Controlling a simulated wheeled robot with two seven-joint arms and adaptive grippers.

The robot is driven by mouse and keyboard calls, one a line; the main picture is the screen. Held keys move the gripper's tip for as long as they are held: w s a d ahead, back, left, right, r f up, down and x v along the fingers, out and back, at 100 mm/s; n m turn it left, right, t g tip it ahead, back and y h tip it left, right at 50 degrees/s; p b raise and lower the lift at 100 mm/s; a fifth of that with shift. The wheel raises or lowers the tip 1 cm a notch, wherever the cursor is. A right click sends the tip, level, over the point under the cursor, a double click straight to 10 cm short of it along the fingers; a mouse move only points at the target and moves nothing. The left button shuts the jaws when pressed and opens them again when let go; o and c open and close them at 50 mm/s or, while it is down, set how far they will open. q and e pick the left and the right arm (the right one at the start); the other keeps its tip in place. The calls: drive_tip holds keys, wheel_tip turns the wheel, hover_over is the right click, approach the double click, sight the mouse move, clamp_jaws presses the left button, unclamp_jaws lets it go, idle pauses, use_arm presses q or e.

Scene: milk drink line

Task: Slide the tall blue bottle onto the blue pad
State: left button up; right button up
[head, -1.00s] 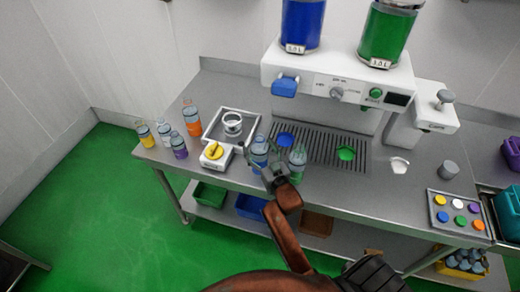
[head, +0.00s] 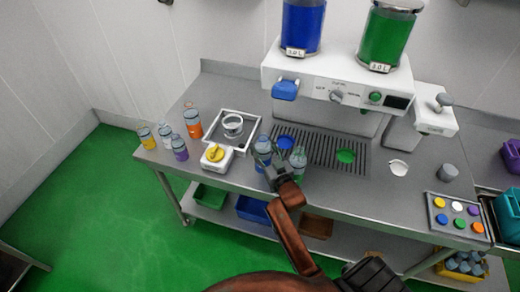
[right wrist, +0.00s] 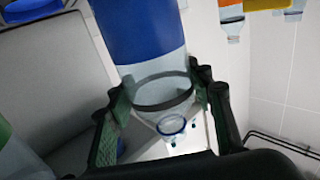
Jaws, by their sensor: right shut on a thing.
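The tall blue bottle (head: 263,152) stands on the steel counter, just left of and slightly in front of the blue pad (head: 286,143). The pad lies at the left end of the slotted drip grate. My right gripper (head: 273,167) is at the bottle's near side, shut on it. In the right wrist view the bottle (right wrist: 140,40) shows large, its blue part above and a clear part between the two fingers (right wrist: 165,110). My left gripper is in no view.
A green bottle (head: 298,163) stands close right of my right gripper. A white box with a yellow knob (head: 215,155) and a square tray (head: 250,117) are to the left. The grate (head: 318,148) runs right toward the green pad (head: 345,156).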

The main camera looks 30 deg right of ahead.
drive_tip(key=shift+w+d+r, duration=0.1)
drive_tip(key=shift+w+d, duration=0.1)
drive_tip(key=shift+d, duration=0.4)
drive_tip(key=shift+s+a+p, duration=0.25)
drive_tip(key=shift+s+a, duration=0.05)
drive_tip(key=shift+a, duration=0.45)
drive_tip(key=shift+s+a+p, duration=0.25)
drive_tip(key=shift+a, duration=0.5)
drive_tip(key=shift+p, duration=0.3)
drive_tip(key=o, duration=1.2)
drive_tip(key=shift+s, duration=0.1)
